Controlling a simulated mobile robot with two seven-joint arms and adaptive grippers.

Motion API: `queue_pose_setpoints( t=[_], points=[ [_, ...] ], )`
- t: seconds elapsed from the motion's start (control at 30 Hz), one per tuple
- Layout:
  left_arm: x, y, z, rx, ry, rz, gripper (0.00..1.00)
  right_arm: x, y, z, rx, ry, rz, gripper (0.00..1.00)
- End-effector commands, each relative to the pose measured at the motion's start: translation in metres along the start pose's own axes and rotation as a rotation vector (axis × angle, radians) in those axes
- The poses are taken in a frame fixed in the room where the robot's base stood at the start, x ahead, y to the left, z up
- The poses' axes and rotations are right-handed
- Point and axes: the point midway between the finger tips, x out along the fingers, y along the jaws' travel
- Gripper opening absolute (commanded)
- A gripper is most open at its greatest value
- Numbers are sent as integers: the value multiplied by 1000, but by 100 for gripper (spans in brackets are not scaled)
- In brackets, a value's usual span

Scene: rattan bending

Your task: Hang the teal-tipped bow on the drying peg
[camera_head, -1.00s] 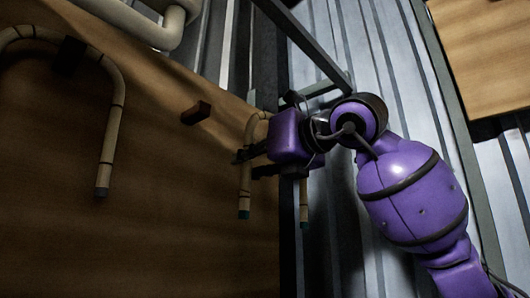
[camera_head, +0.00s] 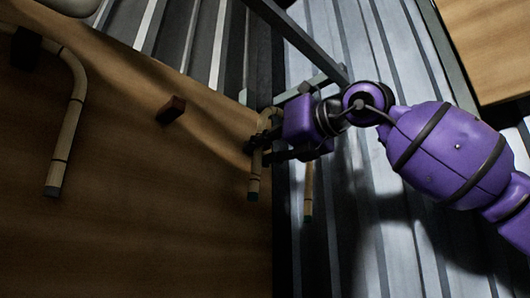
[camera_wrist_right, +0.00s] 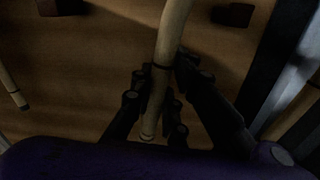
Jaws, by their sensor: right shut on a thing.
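My right gripper (camera_head: 262,147) is shut on one leg of a pale rattan bow (camera_head: 254,178) with dark bands, held near the board's right edge. The leg hangs down to a dark end whose teal is hard to make out in the shadow. The bow's other leg (camera_head: 308,190) hangs to the right, beyond the edge. In the right wrist view the held leg (camera_wrist_right: 170,45) runs between the fingers (camera_wrist_right: 160,85). A bare, short dark peg (camera_head: 172,110) sticks out of the board, left of the gripper and apart from the bow. My left gripper is out of view.
Another bow (camera_head: 70,115) hangs at the far left over a dark peg (camera_head: 26,46). A grey metal frame bar (camera_head: 300,42) passes above my right gripper. A wooden panel (camera_head: 500,45) is at upper right.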

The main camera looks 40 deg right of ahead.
Motion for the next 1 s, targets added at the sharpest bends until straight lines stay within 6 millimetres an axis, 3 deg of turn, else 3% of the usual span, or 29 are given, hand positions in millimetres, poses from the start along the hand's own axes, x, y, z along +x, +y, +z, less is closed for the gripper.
queue_pose_setpoints(
  t=[1.0],
  points=[
    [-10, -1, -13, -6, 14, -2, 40, 69, -1, -4, -2, 0, -2, 0]
  ],
)
